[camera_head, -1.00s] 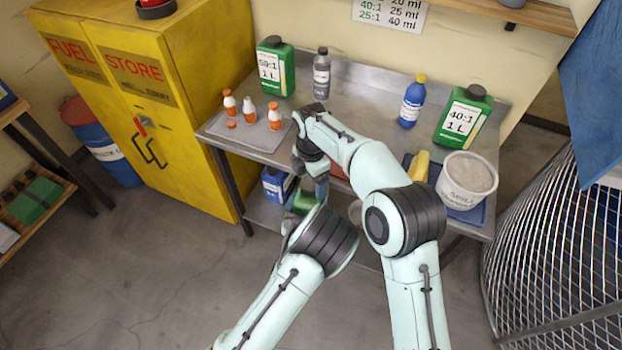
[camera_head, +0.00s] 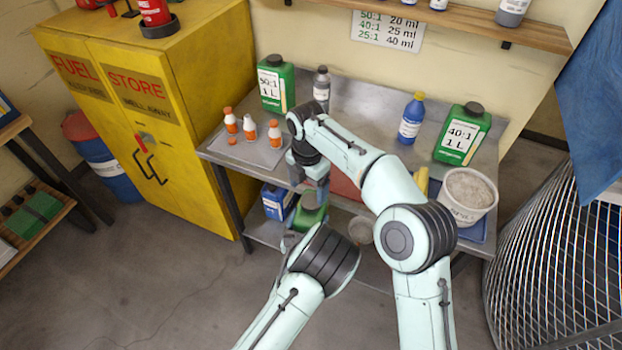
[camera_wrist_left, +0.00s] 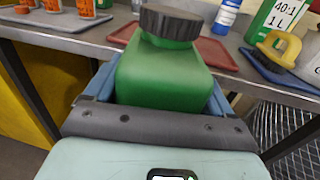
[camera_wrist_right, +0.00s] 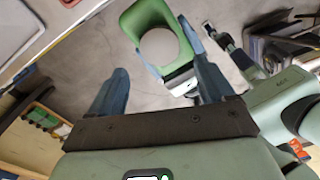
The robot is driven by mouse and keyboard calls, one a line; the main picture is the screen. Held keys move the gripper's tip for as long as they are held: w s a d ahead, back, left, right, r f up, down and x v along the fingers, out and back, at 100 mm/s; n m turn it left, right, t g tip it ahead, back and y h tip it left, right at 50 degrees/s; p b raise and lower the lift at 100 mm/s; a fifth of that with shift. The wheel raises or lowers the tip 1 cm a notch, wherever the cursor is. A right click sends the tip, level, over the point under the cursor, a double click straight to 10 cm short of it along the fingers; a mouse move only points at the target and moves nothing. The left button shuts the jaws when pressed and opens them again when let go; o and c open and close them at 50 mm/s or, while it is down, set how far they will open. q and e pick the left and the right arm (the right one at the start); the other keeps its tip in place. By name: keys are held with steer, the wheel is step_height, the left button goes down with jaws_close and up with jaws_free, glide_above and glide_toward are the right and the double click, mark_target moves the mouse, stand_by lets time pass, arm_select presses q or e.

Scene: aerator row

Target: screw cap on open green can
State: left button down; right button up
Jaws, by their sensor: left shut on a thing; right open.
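My left gripper (camera_wrist_left: 160,88) is shut on the green can (camera_wrist_left: 160,75), with one finger on each side of its body. A dark ribbed cap (camera_wrist_left: 172,24) sits on top of the can in the left wrist view; I cannot tell how tight it is. The can (camera_head: 311,214) is held upright in front of the bench in the head view, where my left gripper (camera_head: 292,242) is partly hidden by its wrist. My right gripper (camera_head: 320,188) is open and empty, above the can. In the right wrist view the round cap top (camera_wrist_right: 160,47) shows between and beyond the fingers.
The metal bench (camera_head: 350,120) carries a grey mat (camera_head: 215,147) with small orange-and-white bottles, two other green cans (camera_head: 277,85) (camera_head: 462,135), a blue bottle (camera_head: 411,118) and a white bucket (camera_head: 468,200). A wire cage (camera_head: 560,250) stands at right. The front floor is clear.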

mark_target(311, 200)
steer(key=shift+w+d+r+n, duration=0.15)
steer(key=shift+r+n, duration=0.55)
steer(key=shift+n, duration=0.4)
steer(key=shift+w+d+r+n, duration=0.15)
steer(key=shift+d+r+n, duration=0.05)
steer(key=shift+r+n, duration=0.45)
steer(key=shift+f, duration=4.05)
